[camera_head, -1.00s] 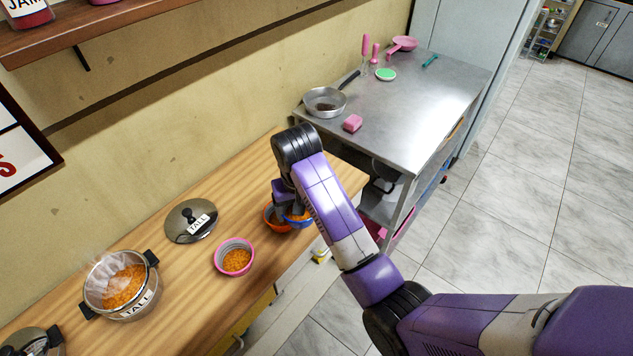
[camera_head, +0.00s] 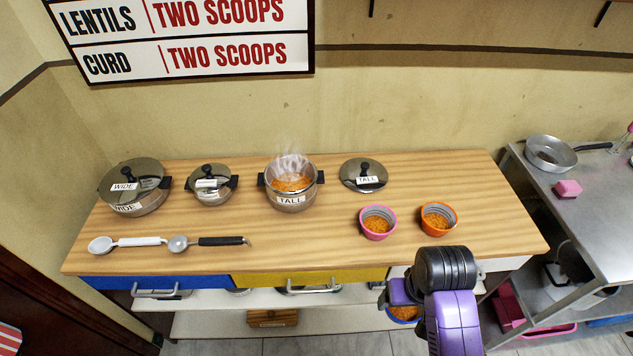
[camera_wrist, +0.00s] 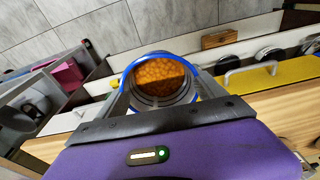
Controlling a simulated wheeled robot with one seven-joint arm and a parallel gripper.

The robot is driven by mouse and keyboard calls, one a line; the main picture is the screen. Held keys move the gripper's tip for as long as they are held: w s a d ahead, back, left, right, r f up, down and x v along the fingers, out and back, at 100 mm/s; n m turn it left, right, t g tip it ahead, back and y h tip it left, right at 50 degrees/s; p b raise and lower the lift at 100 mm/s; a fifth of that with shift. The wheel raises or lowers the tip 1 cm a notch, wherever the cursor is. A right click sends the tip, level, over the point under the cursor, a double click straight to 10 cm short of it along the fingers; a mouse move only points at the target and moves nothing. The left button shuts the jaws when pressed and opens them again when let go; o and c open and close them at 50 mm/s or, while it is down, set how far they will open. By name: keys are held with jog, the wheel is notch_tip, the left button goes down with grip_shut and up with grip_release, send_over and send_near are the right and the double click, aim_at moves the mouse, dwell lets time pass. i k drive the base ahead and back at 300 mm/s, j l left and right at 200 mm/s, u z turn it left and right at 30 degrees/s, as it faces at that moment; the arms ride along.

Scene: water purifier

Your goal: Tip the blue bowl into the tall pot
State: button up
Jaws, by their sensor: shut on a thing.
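The blue bowl (camera_head: 404,314) holds orange lentil-like bits and hangs in front of the counter's front edge, mostly hidden by my arm in the head view. In the wrist view the blue-rimmed bowl (camera_wrist: 160,82) sits between the fingers of my gripper (camera_wrist: 165,100), which is shut on it. The bits are still inside it. The tall pot (camera_head: 291,184) is open and steaming on the counter, with orange contents and a TALL label. It stands up and to the left of my gripper (camera_head: 396,300). Its lid (camera_head: 363,176) lies on the counter to its right.
A pink bowl (camera_head: 377,222) and an orange bowl (camera_head: 438,218), both filled, stand on the counter (camera_head: 250,230) between my gripper and the wall. A wide pot (camera_head: 135,188), a small lidded pot (camera_head: 211,184) and two ladles (camera_head: 180,243) are at left. A steel table (camera_head: 570,195) stands right.

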aim_at(298, 200)
jog(key=k+j+u, duration=0.1)
jog(key=k+u, duration=0.15)
jog(key=k, duration=0.3)
jog(key=u, duration=1.1)
jog(key=i+l+u, duration=0.15)
jog(key=l, duration=0.15)
jog(key=i+l+u, duration=0.1)
jog(key=l, duration=0.2)
jog(key=i+l+u, duration=0.15)
jog(key=l, duration=0.2)
jog(key=i+l, duration=0.1)
jog(key=l, duration=0.3)
jog(key=i+l, duration=0.1)
jog(key=l, duration=0.65)
jog(key=i, duration=0.05)
